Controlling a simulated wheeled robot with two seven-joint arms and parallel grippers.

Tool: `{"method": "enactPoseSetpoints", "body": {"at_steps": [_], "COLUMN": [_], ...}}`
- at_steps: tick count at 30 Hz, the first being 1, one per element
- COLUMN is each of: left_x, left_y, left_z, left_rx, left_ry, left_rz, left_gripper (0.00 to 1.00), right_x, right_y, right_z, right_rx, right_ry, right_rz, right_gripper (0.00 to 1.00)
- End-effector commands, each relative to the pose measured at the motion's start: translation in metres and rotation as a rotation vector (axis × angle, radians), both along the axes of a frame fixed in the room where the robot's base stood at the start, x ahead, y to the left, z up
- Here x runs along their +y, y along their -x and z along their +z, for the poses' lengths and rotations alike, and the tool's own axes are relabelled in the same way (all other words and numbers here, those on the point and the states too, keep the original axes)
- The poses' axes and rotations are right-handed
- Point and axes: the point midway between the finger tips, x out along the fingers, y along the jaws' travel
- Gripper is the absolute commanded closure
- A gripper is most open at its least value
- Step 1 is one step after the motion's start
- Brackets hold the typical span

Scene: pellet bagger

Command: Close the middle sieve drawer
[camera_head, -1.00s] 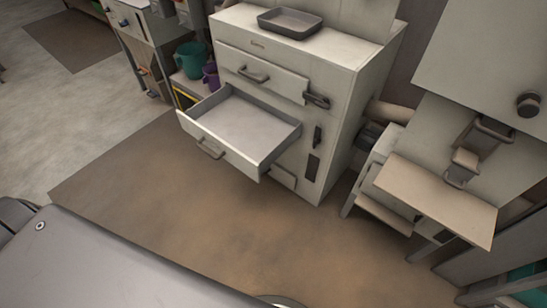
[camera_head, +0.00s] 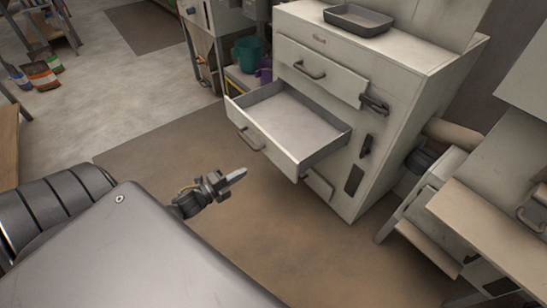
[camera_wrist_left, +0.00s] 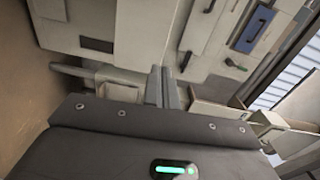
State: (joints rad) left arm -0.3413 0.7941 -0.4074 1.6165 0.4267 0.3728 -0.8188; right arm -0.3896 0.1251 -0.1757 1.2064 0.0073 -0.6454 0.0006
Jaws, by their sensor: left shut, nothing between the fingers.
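The middle sieve drawer (camera_head: 258,140) is pulled well out of the white cabinet (camera_head: 430,75), and its tray looks empty. It has a grey bar handle (camera_head: 250,138) on its front. My left gripper (camera_head: 238,175) is shut and empty, in front of and below the drawer front, apart from it. The left wrist view shows its two fingers (camera_wrist_left: 162,86) together, pointing toward pale cabinet surfaces. The upper drawer (camera_head: 318,70) is closed. A lower front panel with a handle is partly hidden below the open drawer. My right gripper is not in view.
A grey tray (camera_head: 358,19) sits on the cabinet top. A teal bucket (camera_head: 249,54) and a purple container (camera_head: 264,70) stand on a shelf left of the cabinet. A bench with a wooden board (camera_head: 480,228) is at the right. The brown floor before the drawer is clear.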

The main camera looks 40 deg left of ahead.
Motion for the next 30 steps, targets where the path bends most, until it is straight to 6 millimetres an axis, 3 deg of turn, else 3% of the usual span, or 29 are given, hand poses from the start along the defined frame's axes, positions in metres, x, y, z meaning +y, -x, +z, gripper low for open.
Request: {"method": "enactPoseSetpoints", "body": {"at_steps": [3, 10, 24, 30], "left_x": [-0.004, -0.008, -0.034, -0.041], "left_y": [-0.001, -0.014, -0.102, -0.126], "left_z": [0.01, 0.011, 0.011, 0.01], "left_rx": [-0.033, -0.034, -0.033, -0.031], "left_ry": [-0.018, -0.016, -0.016, -0.016], "left_rz": [-0.024, -0.021, -0.02, -0.02], "left_gripper": [1.0, 1.0, 1.0, 1.0], "right_x": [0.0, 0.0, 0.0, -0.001], "right_y": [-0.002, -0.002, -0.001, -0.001], "right_z": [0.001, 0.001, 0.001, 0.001], "right_rx": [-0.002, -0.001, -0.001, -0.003], "right_ry": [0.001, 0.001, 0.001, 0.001], "right_rz": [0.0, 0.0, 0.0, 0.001], "right_gripper": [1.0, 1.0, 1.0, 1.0]}}
